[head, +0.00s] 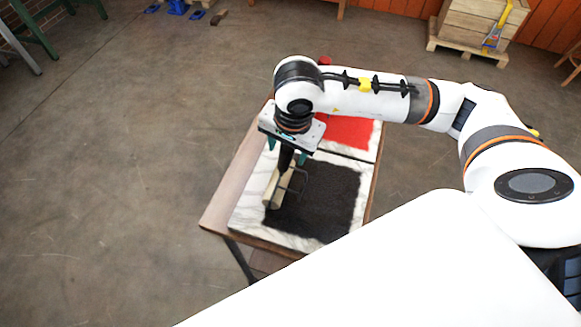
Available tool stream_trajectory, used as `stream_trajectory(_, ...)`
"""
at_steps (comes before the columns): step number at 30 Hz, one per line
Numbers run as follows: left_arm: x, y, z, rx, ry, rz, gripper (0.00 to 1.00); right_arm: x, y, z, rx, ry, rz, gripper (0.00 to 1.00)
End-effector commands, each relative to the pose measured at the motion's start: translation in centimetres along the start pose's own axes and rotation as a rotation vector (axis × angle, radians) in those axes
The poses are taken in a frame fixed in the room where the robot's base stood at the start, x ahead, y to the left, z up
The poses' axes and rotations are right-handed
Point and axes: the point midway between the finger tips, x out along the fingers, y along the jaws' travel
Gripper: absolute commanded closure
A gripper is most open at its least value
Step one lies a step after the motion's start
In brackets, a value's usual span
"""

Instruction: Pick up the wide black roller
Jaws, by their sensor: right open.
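My right gripper (287,152) is open and points down over the left part of the black-inked slab. Its teal-tipped fingers sit on either side of a dark upright handle. This handle appears to belong to the roller (275,188), which shows as a pale bar with a dark end and a thin wire frame beside it. The roller lies at the left edge of the black ink patch (325,200). The gripper partly hides the top of the handle, and I cannot tell whether the fingers touch it. My left gripper is out of view.
The pale slab (245,212) lies on a wooden table (226,185). Behind it is a second slab with a red ink patch (347,131), and a small red object (324,60) stands farther back. Wooden crates (478,22) stand far right.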

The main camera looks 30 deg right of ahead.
Motion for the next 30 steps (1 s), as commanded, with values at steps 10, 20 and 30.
stream_trajectory(10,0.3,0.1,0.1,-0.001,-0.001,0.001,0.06,0.7,0.0,0.0,0.0,0.001,0.001,0.5)
stream_trajectory(20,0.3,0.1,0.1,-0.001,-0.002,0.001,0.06,0.6,0.1,0.0,0.001,0.0,0.003,0.91)
stream_trajectory(30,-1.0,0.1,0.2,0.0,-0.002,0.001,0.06,-1.8,0.5,0.3,0.001,-0.002,0.005,0.91)
